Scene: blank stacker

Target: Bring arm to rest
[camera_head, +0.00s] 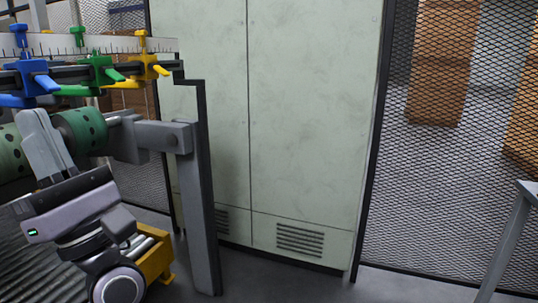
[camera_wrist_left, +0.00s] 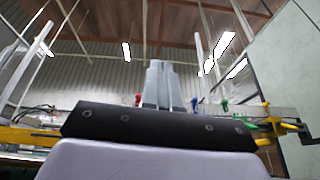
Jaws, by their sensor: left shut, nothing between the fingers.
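My left gripper (camera_head: 32,116) is at the left of the head view, its two grey fingers pointing up and closed together with nothing between them. They overlap a green roller (camera_head: 80,131) in the picture; I cannot tell whether they touch it. In the left wrist view the closed fingers (camera_wrist_left: 160,66) point up toward the ceiling. My right gripper is in neither view.
A ruled rail (camera_head: 150,45) with blue, green and yellow clamps (camera_head: 148,67) runs above the gripper. A grey post (camera_head: 200,210) and yellow bin (camera_head: 155,257) stand close right. Behind are a pale cabinet (camera_head: 310,120) and mesh fence (camera_head: 450,190).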

